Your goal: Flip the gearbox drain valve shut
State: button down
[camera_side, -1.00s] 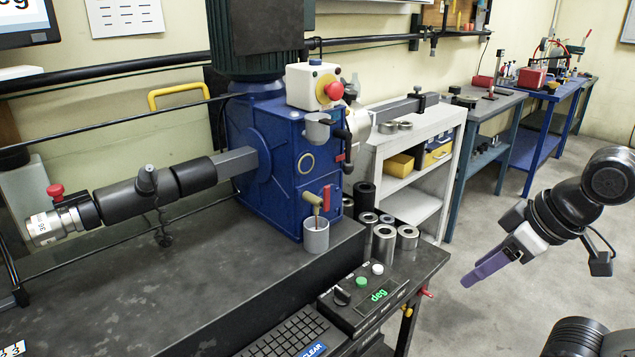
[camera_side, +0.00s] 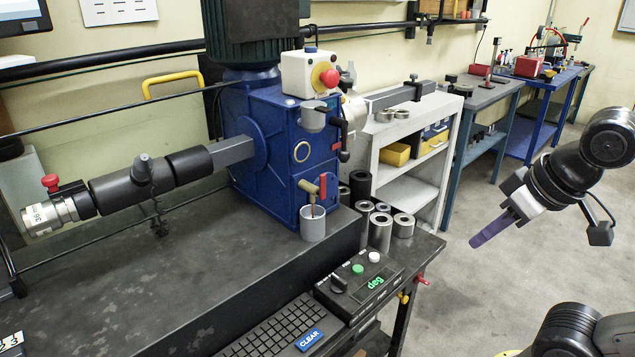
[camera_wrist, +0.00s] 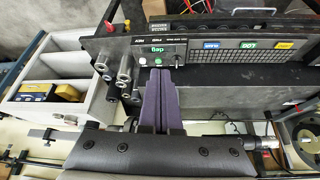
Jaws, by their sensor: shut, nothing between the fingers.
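The blue gearbox (camera_side: 285,140) stands on the dark bench in the side view. Its drain valve (camera_side: 309,187) is a small brass fitting low on the front face. The valve's red lever (camera_side: 323,187) stands roughly upright beside the brass body. A grey cup (camera_side: 313,226) sits directly under the valve. My gripper (camera_side: 474,244) has purple fingers, shut and empty, pointing down-left. It hangs over open floor, well to the right of the valve and apart from it. The fingers also show in the wrist view (camera_wrist: 159,75), where I cannot make out the valve.
A control box (camera_side: 360,285) with a green display and a keyboard (camera_side: 270,328) lie at the bench front. Several metal cylinders (camera_side: 380,232) stand right of the gearbox. A white shelf (camera_side: 408,180) is behind them. Floor between my gripper and the bench is clear.

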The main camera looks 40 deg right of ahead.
jog(key=w+r+m+g+h, duration=0.1)
jog(key=w+r+h, duration=0.1)
jog(key=w+r, duration=0.5)
jog(key=w+r+m+h, duration=0.15)
jog(key=w+r, duration=0.35)
jog(key=w, duration=0.5)
jog(key=w+a+f+n, duration=0.1)
jog(key=w+a+f, duration=0.2)
jog(key=w+a, duration=0.3)
jog(key=w+a+f+n+h, duration=0.1)
jog(key=w+a+f+n, duration=0.1)
jog(key=w+a, duration=0.3)
jog(key=a+f, duration=0.1)
jog(key=a, duration=0.1)
jog(key=shift+w+a, duration=0.35)
jog(key=shift+w, duration=0.05)
jog(key=shift+h, duration=0.25)
send_near(320, 186)
jog(key=shift+w+a+x, duration=0.1)
jog(key=shift+a+x, duration=0.1)
jog(key=shift+x, duration=1.35)
jog(key=shift+w+a+x, duration=0.1)
jog(key=shift+a+x, duration=0.05)
jog(key=shift+x, duration=1.4)
